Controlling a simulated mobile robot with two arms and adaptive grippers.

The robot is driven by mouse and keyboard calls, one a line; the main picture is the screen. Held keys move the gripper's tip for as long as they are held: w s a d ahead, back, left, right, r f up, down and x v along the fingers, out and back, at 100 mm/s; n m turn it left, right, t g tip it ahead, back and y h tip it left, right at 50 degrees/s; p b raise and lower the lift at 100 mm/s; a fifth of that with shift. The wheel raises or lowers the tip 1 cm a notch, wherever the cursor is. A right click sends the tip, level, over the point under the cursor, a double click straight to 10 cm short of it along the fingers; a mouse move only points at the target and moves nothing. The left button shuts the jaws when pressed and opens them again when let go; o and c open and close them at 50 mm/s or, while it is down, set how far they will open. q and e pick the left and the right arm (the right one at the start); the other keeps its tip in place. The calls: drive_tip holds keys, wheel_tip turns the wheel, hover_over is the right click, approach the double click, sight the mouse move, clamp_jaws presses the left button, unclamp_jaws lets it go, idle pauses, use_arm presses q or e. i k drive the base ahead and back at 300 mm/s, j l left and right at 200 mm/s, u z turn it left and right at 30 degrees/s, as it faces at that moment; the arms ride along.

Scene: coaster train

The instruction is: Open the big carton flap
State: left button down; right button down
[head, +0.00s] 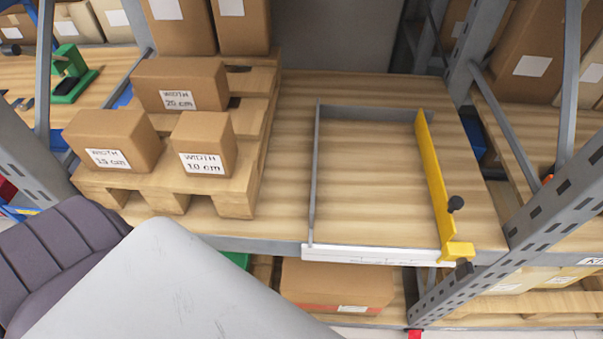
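No open flap shows on any carton, and I cannot tell which one is the big carton. A large brown carton (335,285) stands on the lower shelf, partly hidden under the upper board. Two tall cartons (182,25) stand at the back of the pallet, cut off by the top edge. Three smaller cartons sit in front of them, labelled "WIDTH 20 cm" (205,80), "WIDTH 15 cm" (100,140) and "WIDTH 10 cm" (215,135). Neither of my grippers is in view.
A wooden pallet (235,203) carries the labelled cartons. A grey frame (314,170) with a yellow side bar (436,185) and a white front strip (375,256) stands on the shelf board (270,215); its inside is empty. Grey metal uprights (540,205) flank the shelf.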

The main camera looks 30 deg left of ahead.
sight(299, 275)
drive_tip(key=j+u, duration=0.1)
drive_tip(key=u, duration=0.35)
drive_tip(key=k+j+u, duration=0.1)
drive_tip(key=k+u, duration=0.15)
drive_tip(key=k+j+u, duration=0.2)
drive_tip(key=k, duration=0.15)
